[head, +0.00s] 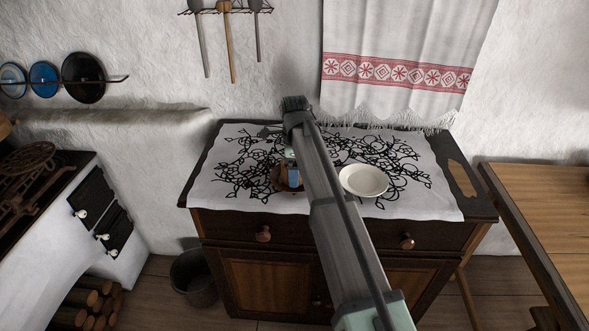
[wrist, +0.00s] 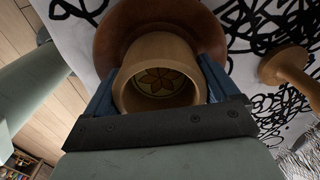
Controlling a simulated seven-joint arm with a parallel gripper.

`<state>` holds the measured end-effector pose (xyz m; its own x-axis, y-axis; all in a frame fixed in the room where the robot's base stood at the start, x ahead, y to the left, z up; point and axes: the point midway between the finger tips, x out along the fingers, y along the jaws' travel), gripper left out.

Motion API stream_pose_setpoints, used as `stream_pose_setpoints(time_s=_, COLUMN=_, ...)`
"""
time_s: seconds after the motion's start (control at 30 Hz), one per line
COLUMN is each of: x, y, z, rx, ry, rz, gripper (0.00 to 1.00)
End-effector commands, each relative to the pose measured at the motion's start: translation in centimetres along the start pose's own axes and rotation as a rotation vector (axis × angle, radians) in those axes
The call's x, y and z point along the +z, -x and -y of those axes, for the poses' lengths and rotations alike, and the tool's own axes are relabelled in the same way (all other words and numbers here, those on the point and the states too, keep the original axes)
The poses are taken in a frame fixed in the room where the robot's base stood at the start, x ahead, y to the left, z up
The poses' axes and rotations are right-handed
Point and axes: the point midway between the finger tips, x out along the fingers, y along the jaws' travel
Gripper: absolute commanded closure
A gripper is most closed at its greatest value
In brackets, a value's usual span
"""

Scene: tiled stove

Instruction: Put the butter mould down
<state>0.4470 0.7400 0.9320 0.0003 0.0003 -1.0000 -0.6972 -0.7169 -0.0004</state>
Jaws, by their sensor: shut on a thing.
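The butter mould (wrist: 158,82) is a pale wooden cup with a carved flower inside, its open end facing the wrist camera. My gripper (wrist: 160,92) is shut on it, with a blue finger on each side. Right behind the mould in the wrist view is a round reddish-brown wooden dish (wrist: 112,38); I cannot tell whether they touch. In the head view my gripper (head: 292,174) is low over the left-middle of the cloth-covered cabinet, and my arm and gripper mostly hide the mould.
A patterned white cloth (head: 222,180) covers the cabinet top. A white plate (head: 363,181) lies right of my gripper. A turned wooden piece with a knob (wrist: 284,66) is on the cloth in the wrist view. A board (head: 462,179) lies at the cabinet's right end.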

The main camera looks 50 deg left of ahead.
Motion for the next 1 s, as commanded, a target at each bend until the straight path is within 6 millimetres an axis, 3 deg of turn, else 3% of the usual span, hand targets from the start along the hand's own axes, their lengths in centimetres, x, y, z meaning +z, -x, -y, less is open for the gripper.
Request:
stream_pose_setpoints(time_s=0.1, x=0.0, y=-0.3, z=0.0, rx=0.000, ry=0.000, rz=0.000, gripper=0.51)
stream_pose_setpoints(time_s=0.13, x=0.0, y=-0.3, z=0.0, rx=0.000, ry=0.000, rz=0.000, gripper=0.11)
stream_pose_setpoints(time_s=0.23, x=0.0, y=-0.3, z=0.0, rx=0.000, ry=0.000, rz=0.000, gripper=0.01)
stream_pose_setpoints(time_s=0.63, x=0.0, y=0.8, z=0.1, rx=0.000, ry=0.000, rz=0.000, gripper=0.00)
stream_pose_setpoints(time_s=1.0, x=0.0, y=7.3, z=0.1, rx=-0.001, ry=0.000, rz=0.000, gripper=0.00)
